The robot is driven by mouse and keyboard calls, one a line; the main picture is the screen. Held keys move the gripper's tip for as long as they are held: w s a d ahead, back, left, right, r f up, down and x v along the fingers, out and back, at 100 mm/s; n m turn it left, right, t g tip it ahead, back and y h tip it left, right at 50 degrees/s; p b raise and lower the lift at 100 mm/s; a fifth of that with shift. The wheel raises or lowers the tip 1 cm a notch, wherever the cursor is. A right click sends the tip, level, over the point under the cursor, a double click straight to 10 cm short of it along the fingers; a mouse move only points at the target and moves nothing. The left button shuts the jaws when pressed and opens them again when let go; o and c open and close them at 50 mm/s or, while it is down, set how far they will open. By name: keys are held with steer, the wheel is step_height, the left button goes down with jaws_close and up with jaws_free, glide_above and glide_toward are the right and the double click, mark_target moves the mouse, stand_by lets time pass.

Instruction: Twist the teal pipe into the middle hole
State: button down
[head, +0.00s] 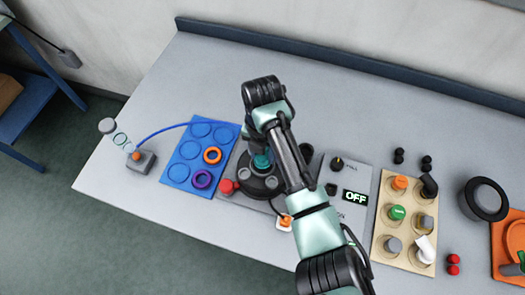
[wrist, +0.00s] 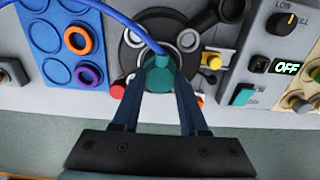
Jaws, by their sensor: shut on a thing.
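The teal pipe (wrist: 158,76) is between the two fingers of my gripper (wrist: 160,88) in the wrist view, and the fingers are shut on it. It stands over the middle of a round black tank top (wrist: 131,52), so the middle hole is hidden under it. I cannot tell how deep it sits. In the head view the teal pipe (head: 262,161) shows just left of my arm, above the black tank top (head: 262,192). A blue hose (wrist: 130,22) runs to the teal pipe's upper end in the wrist view.
A blue board (head: 187,167) with an orange ring (head: 212,155) and a purple ring (head: 202,179) lies left of the tank. A red knob (head: 227,187) sits at its left edge. Right are a control panel reading OFF (head: 355,197) and a tan rack (head: 387,220) of coloured caps.

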steer(key=shift+m+p, duration=0.7)
steer(key=shift+m, duration=0.3)
steer(key=shift+m, duration=0.6)
steer(key=shift+p, duration=0.3)
steer(key=shift+m+p, duration=0.35)
steer(key=shift+m, duration=0.35)
steer(key=shift+m, duration=0.3)
steer(key=shift+p, duration=0.3)
steer(key=shift+m, duration=0.5)
steer(key=shift+m+p, duration=0.55)
steer(key=shift+m, duration=0.35)
